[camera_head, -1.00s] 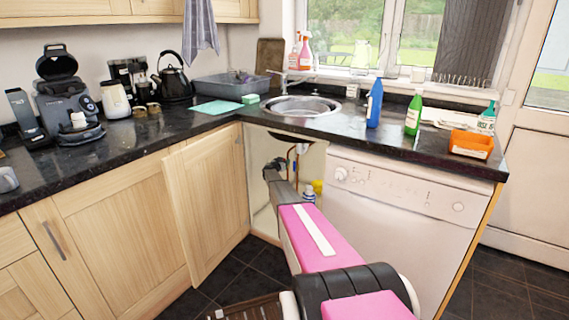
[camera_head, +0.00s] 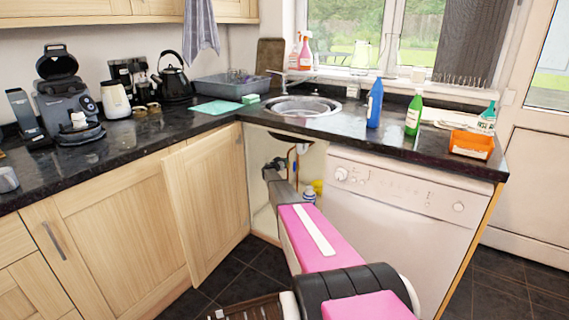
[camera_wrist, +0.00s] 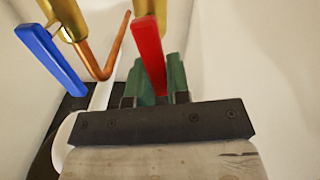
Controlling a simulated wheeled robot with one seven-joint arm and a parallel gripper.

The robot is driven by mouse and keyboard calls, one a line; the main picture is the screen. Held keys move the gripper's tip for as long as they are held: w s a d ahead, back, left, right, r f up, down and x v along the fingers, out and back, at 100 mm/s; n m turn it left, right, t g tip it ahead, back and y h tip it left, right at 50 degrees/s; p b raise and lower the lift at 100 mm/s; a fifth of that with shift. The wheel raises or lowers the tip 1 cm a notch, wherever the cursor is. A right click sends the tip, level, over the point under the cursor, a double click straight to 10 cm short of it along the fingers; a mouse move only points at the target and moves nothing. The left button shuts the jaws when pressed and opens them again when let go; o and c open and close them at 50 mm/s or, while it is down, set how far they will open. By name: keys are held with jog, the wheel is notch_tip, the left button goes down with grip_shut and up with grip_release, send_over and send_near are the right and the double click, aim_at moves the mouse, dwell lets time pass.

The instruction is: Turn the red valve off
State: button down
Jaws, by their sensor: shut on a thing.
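The red valve's lever (camera_wrist: 149,50) hangs down from a brass body (camera_wrist: 152,8) at the top of the wrist view, slightly tilted. My gripper (camera_wrist: 157,84) has its green fingertips on both sides of the lever's lower end and is shut on it. Part of that end is hidden between the fingers. In the head view, my gripper (camera_head: 274,165) reaches into the open corner cupboard under the sink. The red valve cannot be made out there.
A blue lever (camera_wrist: 50,57) hangs slanted at left in the wrist view, apart from my gripper. A bent copper pipe (camera_wrist: 100,68) runs between the two levers. The open cupboard door (camera_head: 207,200) stands left of my arm; the white dishwasher (camera_head: 385,220) stands right.

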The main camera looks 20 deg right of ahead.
jog(key=shift+w+a+f+n, duration=0.4)
jog(key=shift+f+n, duration=0.35)
jog(key=shift+n, duration=1.9)
jog(key=shift+w+a+f+n, duration=0.35)
jog(key=shift+w+f+n, duration=0.3)
jog(key=shift+n, duration=2.05)
jog(key=shift+w+a+f+n, duration=0.35)
jog(key=shift+f+n, duration=0.45)
jog(key=shift+n, duration=1.85)
jog(key=c, duration=1.1)
grip_release()
